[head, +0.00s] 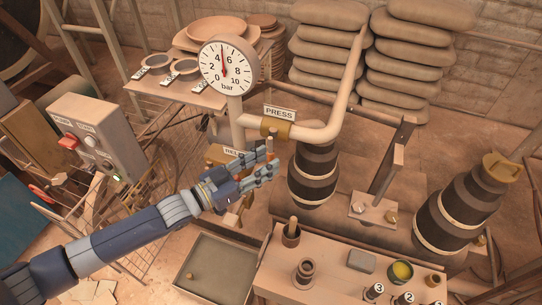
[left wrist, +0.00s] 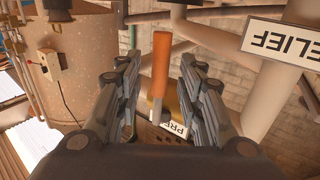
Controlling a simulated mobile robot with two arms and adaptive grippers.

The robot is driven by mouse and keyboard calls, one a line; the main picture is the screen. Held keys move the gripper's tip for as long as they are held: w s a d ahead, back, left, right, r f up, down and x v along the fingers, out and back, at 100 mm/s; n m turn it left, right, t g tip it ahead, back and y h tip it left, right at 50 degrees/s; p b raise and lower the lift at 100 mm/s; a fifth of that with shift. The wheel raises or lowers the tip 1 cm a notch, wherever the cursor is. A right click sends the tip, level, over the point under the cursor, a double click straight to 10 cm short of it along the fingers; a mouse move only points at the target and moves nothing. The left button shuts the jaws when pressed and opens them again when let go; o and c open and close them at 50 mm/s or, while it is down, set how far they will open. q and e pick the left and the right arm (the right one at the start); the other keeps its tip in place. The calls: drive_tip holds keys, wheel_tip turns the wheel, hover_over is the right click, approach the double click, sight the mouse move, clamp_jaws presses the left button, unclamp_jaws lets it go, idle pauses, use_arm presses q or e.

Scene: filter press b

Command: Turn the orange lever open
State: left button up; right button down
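The orange lever (left wrist: 160,62) stands upright in the left wrist view, with a grey lower stem. It lies between the two fingers of my left gripper (left wrist: 161,95), with a gap showing on each side. The fingers are spread and not closed on it. In the head view, my left gripper (head: 262,168) reaches in at the pipework below the pressure gauge (head: 228,68). It hides most of the lever and part of the RELIEF label there. The RELIEF label (left wrist: 284,42) shows upside down in the left wrist view. My right gripper is in neither view.
The gauge needle points near 5 bar. A PRESS label (head: 280,113) sits on the pipe just above my gripper. A dark banded barrel (head: 313,178) stands close to its right. A control box (head: 98,135) is at left. A bench (head: 290,275) with cups is in front.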

use_arm(q)
drive_tip(key=x, duration=0.2)
drive_tip(key=shift+w+d, duration=0.2)
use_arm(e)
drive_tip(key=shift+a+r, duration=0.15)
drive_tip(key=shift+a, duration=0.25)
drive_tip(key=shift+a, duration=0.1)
